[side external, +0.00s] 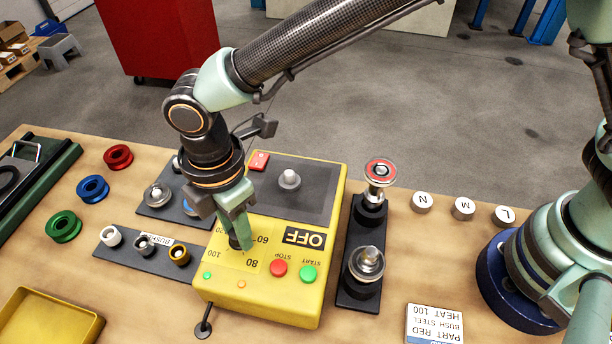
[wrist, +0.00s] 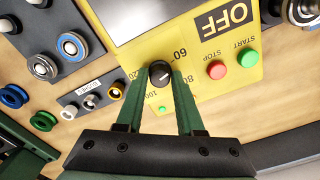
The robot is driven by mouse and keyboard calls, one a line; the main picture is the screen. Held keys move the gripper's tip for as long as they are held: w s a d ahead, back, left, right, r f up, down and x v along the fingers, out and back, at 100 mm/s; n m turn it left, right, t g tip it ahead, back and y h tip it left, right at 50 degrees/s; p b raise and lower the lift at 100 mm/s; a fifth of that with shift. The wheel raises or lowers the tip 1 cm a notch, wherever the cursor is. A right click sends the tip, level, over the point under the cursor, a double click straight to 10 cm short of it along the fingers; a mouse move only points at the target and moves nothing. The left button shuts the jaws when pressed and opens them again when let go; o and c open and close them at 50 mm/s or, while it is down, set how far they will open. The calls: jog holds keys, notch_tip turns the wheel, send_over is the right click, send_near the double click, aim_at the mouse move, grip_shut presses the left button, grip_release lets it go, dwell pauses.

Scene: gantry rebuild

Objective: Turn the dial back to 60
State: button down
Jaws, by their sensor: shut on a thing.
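The yellow heater box (side external: 272,305) stands on the bench with a printed scale on its top; 60, 80 and 100 are readable. The black dial (wrist: 160,73) shows between my green fingers in the wrist view. It has a small pale pointer mark, whose exact number I cannot tell. In the side view the dial (side external: 240,241) is mostly hidden behind my gripper (side external: 239,238), which points down over it. My gripper (wrist: 159,88) is shut on the dial, one finger on each side. The display (side external: 304,237) reads OFF.
Red stop (side external: 279,268) and green start (side external: 308,274) buttons sit close to the dial. A silver post (side external: 289,180) rises from the box's dark plate. A bushing rack (side external: 145,246) lies left, a dark stand (side external: 358,292) right. A card (side external: 434,324) reads "PART RED, BUSH STEEL, HEAT 100".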

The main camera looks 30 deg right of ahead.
jog(key=shift+r, duration=0.1)
dwell(0.3)
jog(key=c, duration=0.5)
grip_release()
jog(key=shift+c, duration=0.2)
notch_tip(320, 180, up, 12)
